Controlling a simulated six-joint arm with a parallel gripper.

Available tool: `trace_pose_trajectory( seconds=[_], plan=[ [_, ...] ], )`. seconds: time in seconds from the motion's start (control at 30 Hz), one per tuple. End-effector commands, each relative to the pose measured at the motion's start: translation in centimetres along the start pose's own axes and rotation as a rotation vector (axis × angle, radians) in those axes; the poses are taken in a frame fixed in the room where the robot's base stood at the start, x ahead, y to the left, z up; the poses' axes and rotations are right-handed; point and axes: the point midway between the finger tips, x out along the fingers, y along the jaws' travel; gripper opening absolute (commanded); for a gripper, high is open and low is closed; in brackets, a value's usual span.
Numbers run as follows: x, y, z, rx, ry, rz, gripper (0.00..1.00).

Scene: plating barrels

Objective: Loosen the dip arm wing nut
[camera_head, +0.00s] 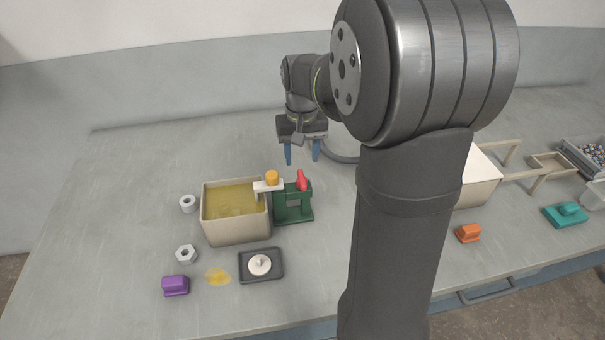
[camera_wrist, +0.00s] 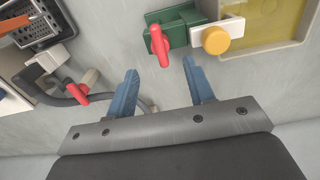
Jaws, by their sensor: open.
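A green stand (camera_head: 292,208) stands just right of a beige tub (camera_head: 236,231) of yellow liquid. A red, elongated wing-like piece (camera_head: 302,181) sits on top of the stand; it looks like the wing nut. A pale arm (camera_head: 262,187) with an orange-yellow round knob (camera_head: 272,177) reaches from the stand over the tub rim. My gripper (camera_head: 302,160) is open and empty, behind and above the stand. In the wrist view, the red piece (camera_wrist: 159,46) lies just beyond the gap between the blue fingers, with the knob (camera_wrist: 216,40) to its right. Nothing is between the fingers.
Two hex nuts (camera_head: 187,203) (camera_head: 186,253), a purple block (camera_head: 175,285), a yellow spill (camera_head: 217,277) and a black tray with a white disc (camera_head: 261,265) lie around the tub. Another red handle (camera_wrist: 68,92) on a hose fitting shows left in the wrist view. My arm hides the table's middle.

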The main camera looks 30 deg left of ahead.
Motion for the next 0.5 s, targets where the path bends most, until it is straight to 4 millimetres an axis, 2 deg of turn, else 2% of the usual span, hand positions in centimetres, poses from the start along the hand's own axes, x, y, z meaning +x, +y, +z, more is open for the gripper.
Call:
trace_pose_trajectory(
  seconds=[0.03, 0.2, 0.3, 0.5],
  plan=[
    [1.3, 0.0, 0.1, 0.000, -0.005, 0.000, 0.49],
    [4.5, 0.0, 0.1, 0.000, -0.003, 0.000, 0.49],
    [5.8, 0.0, 0.0, 0.000, -0.003, 0.000, 0.49],
    [7.2, 0.0, 0.0, 0.000, -0.001, 0.000, 0.49]
  ],
)
